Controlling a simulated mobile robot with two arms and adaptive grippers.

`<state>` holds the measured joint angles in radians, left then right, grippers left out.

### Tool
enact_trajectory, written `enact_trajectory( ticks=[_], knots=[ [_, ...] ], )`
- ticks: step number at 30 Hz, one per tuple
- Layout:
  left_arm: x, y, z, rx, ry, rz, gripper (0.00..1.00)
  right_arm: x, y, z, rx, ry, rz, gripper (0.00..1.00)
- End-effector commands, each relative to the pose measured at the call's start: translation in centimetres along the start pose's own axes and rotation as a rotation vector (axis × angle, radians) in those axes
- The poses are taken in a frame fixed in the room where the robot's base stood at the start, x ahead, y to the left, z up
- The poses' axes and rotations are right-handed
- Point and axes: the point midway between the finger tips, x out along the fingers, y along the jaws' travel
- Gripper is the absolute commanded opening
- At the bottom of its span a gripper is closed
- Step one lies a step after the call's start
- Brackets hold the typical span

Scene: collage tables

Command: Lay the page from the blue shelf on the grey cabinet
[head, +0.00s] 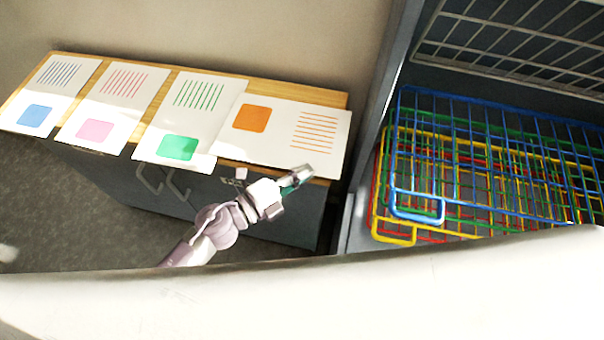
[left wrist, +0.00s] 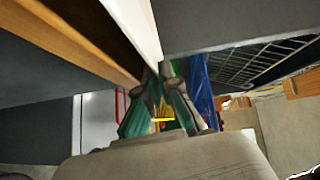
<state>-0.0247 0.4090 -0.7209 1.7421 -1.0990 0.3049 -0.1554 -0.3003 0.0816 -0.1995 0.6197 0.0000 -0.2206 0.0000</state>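The grey cabinet (head: 232,222) has a wooden top (head: 290,92) and stands at the left in the head view. A white page with an orange square and orange lines (head: 276,142) lies across or just above the right part of that top, reaching over its front edge. My left gripper (head: 300,175) is at this page's front edge. In the left wrist view, the fingertips (left wrist: 161,70) close on the edge of a white sheet (left wrist: 137,22). Whether the page rests fully on the wood is unclear. The blue wire shelf (head: 418,210) is at the right. My right gripper is not in view.
Pages with blue (head: 34,115), pink (head: 96,130) and green (head: 178,147) squares lie to the left on the top, the green one beside the orange one. Yellow (head: 393,238), green and red wire shelves are crowded with the blue one inside a dark frame (head: 372,150).

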Motion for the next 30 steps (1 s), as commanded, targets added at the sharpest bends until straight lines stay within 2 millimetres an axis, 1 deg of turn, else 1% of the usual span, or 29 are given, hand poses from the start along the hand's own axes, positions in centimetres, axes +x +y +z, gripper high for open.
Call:
enact_trajectory(
  ticks=[4, 5, 9, 11, 18, 20, 21, 26, 29, 30],
  knots=[
    [0.01, -0.05, -0.01, 0.0, 0.0, 0.0, 0.0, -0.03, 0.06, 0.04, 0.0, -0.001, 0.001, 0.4],
    [0.01, -0.05, -0.01, 0.0, 0.0, 0.0, 0.04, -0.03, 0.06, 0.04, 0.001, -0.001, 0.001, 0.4],
    [0.0, -0.04, -0.02, 0.0, 0.0, 0.0, 0.27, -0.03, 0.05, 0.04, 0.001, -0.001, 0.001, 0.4],
    [0.0, -0.05, -0.03, 0.0, 0.0, 0.0, 0.35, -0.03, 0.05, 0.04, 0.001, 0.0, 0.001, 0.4],
    [-0.04, 0.1, -0.05, -0.002, 0.0, 0.002, 0.36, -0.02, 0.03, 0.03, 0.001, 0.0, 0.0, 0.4],
    [-0.05, 0.13, -0.05, -0.002, 0.0, 0.003, 0.46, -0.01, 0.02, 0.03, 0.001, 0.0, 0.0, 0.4],
    [-0.05, 0.16, -0.06, -0.002, 0.0, 0.003, 0.49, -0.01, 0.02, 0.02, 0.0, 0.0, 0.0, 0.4],
    [-0.1, 0.31, -0.06, -0.003, 0.0, 0.006, 0.58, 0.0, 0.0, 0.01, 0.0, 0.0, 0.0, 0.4],
    [-0.13, 0.39, -0.04, -0.003, -0.001, 0.007, 0.65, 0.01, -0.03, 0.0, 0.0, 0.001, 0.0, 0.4],
    [-0.13, 0.4, -0.03, -0.003, -0.001, 0.008, 0.68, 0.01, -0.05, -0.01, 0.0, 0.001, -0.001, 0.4]
  ],
)
